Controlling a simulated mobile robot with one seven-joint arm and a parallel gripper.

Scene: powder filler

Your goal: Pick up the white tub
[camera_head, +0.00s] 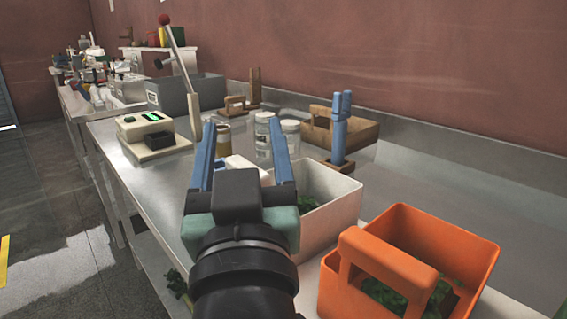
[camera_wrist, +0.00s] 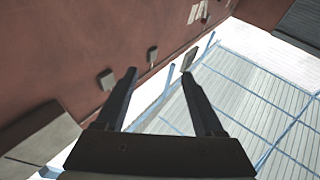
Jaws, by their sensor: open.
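A white open-topped tub (camera_head: 335,222) stands on the metal bench in the head view, with green leafy stuff inside. My gripper and wrist hide its left side. A smaller white object (camera_head: 243,166) shows between my fingers, mostly hidden; I cannot tell its shape. My gripper (camera_head: 242,125) is open, its two blue fingers pointing up and apart with nothing seen held between them. It appears in front of the tub's left side; I cannot tell the gap. In the wrist view the gripper (camera_wrist: 160,73) is open against a wall and a gridded bright surface, with no tub there.
An orange bin (camera_head: 463,253) stands right of the tub. Behind are clear jars (camera_head: 291,138), a brown wooden box (camera_head: 345,132) and a blue upright tool (camera_head: 339,128). A scale-like device (camera_head: 150,136) and grey bin (camera_head: 205,90) stand farther left. Bare bench lies at right.

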